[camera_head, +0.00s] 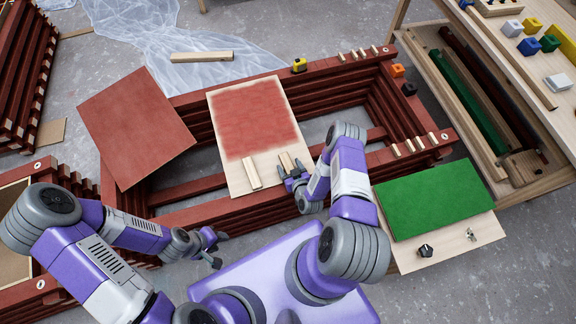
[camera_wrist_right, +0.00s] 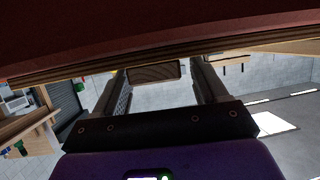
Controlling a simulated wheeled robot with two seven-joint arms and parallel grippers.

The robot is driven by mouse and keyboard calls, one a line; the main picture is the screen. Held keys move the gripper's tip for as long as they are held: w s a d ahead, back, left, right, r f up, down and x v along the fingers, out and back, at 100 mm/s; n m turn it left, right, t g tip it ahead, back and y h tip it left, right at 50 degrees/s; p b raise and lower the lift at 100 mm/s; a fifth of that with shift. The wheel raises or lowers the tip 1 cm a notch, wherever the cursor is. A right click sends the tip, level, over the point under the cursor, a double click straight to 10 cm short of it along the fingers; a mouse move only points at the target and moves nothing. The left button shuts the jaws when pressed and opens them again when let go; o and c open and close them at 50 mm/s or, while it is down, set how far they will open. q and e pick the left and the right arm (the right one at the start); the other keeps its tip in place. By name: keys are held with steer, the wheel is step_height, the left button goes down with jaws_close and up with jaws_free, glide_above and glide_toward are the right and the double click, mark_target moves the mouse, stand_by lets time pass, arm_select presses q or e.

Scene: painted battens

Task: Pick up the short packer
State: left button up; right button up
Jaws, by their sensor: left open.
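Two pale wooden pieces lie at the near end of a red-painted board (camera_head: 243,122). The left one (camera_head: 251,174) lies clear of my grippers. The other, a short packer (camera_head: 286,161), is at the board's near right corner, in front of my right gripper (camera_head: 293,174). In the right wrist view a wooden end face (camera_wrist_right: 155,72) shows between the fingers of my right gripper (camera_wrist_right: 162,80), with a small gap at the right finger. Those fingers look open; contact is unclear. My left gripper (camera_head: 214,247) is open and empty, left of the board over the red battens' near side.
Stacked red battens (camera_head: 180,217) form a frame under the board. A brown-red panel (camera_head: 135,125) leans across its left, and a green panel (camera_head: 433,199) lies at the right. Several small wooden pieces (camera_head: 408,146) sit along the frame's right side. A longer batten (camera_head: 202,57) lies behind.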

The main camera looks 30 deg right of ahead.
steer(key=shift+s+f, duration=0.1)
steer(key=shift+f, duration=0.05)
steer(key=c, duration=1)
